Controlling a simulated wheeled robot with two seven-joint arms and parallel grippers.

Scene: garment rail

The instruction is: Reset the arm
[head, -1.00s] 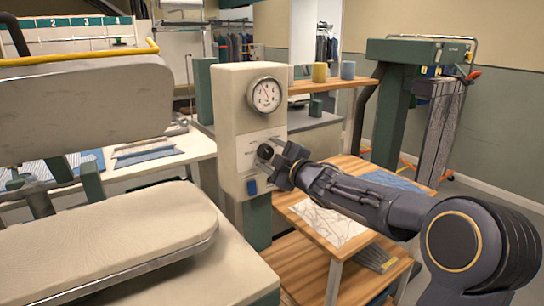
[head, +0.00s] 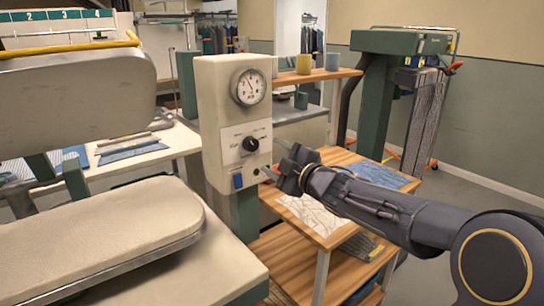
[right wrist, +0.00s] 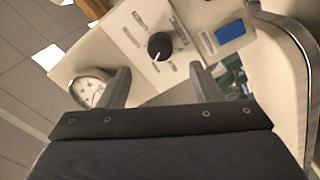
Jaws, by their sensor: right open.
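My right arm comes in from the right in the head view. Its gripper (head: 282,170) is just right of and below the black knob (head: 250,144) on the cream control box (head: 209,120), clear of the knob. In the right wrist view the two fingers of the gripper (right wrist: 163,88) stand apart with nothing between them, and the knob (right wrist: 160,46) lies beyond them. A round gauge (head: 251,87) sits above the knob and a blue switch (head: 238,181) below it. My left gripper is not in view.
A padded pressing board (head: 100,235) lies at the left under a raised padded head (head: 70,100). A wooden shelf cart (head: 345,235) holding folded cloth stands under my right arm. A green stand (head: 375,105) is behind at the right, with open floor near it.

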